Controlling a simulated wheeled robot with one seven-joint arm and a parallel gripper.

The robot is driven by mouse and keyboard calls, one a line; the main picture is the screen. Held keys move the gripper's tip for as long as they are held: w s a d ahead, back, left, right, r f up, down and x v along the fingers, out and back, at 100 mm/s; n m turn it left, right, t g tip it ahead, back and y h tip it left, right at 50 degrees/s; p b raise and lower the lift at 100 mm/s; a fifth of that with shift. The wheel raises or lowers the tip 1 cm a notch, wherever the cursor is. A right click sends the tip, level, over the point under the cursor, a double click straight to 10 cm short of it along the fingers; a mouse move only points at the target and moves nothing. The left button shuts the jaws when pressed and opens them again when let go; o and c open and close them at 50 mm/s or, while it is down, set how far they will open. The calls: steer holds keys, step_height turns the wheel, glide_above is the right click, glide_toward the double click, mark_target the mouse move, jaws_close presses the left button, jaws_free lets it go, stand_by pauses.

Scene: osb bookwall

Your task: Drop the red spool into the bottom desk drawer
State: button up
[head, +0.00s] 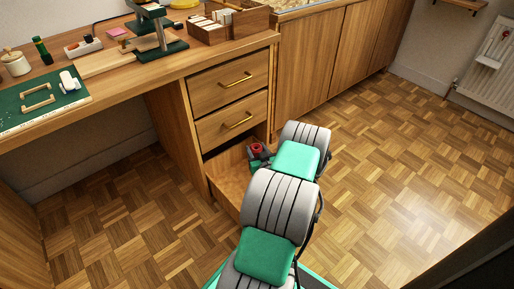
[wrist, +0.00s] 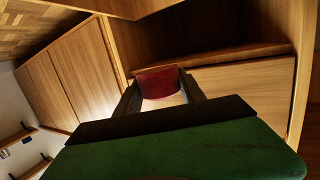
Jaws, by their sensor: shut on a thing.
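The red spool (head: 257,149) is held between the fingers of my gripper (head: 258,157), over the opened bottom desk drawer (head: 224,197). The drawer is pulled out below two closed drawers, and my arm hides its right part. In the wrist view the red spool (wrist: 157,80) shows between the two dark fingers of my gripper (wrist: 160,96), with a pale part visible below the red. How high the spool is above the drawer floor cannot be told exactly.
The two upper drawers (head: 222,80) have brass handles and are closed. The desk top (head: 120,80) carries a green mat (head: 40,100), a wooden organiser (head: 230,25) and small items. The parquet floor (head: 400,150) to the right is clear. Low cabinets (head: 320,60) stand beyond the desk.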

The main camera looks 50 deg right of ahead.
steer(key=shift+f, duration=0.1)
steer(key=o, duration=1.4)
steer(key=s+a+r+p, duration=0.7)
steer(key=s+a+r, duration=0.2)
steer(key=r, duration=0.4)
steer(key=shift+s+a, duration=0.15)
steer(key=shift+a, duration=0.65)
